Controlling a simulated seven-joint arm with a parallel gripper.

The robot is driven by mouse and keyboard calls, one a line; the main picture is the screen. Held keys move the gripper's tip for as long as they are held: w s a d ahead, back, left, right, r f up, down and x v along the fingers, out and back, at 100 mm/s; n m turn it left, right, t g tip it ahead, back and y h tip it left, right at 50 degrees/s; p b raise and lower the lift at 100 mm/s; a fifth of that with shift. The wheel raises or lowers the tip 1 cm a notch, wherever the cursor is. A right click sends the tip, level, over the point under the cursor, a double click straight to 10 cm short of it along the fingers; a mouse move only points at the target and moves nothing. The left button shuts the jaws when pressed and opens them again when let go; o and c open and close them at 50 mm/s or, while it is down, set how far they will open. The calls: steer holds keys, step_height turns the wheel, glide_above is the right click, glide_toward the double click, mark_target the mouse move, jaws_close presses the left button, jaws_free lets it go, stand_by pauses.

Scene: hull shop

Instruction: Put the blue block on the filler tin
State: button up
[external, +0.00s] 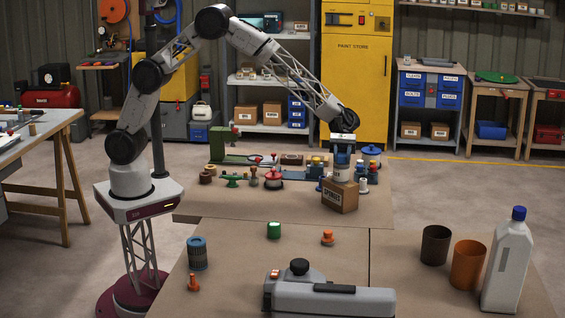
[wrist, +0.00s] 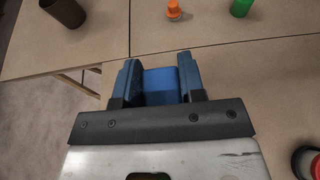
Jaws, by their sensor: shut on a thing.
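My gripper (external: 342,157) points down over the right part of the far bench in the external view. In the wrist view its two blue fingers are shut on the blue block (wrist: 161,84), which sits between them. In the external view the block is hard to tell from the blue fingers. A pale, labelled tin, seemingly the filler tin (external: 342,174), shows directly below the fingers. I cannot tell whether the block touches its top. The tin's lower part meets or is hidden by a cardboard box. The tin is not visible in the wrist view.
The cardboard box (external: 340,197) stands just in front of the tin. Small tools, pots and spools crowd the bench left and right.

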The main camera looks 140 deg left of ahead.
steer(key=o, duration=0.9)
steer(key=shift+a+r, duration=0.1)
steer(key=shift+r, duration=0.05)
steer(key=v, duration=1.1)
steer(key=shift+s+a+r, duration=0.2)
steer(key=shift+s+a, duration=0.05)
steer(key=shift+s, duration=0.05)
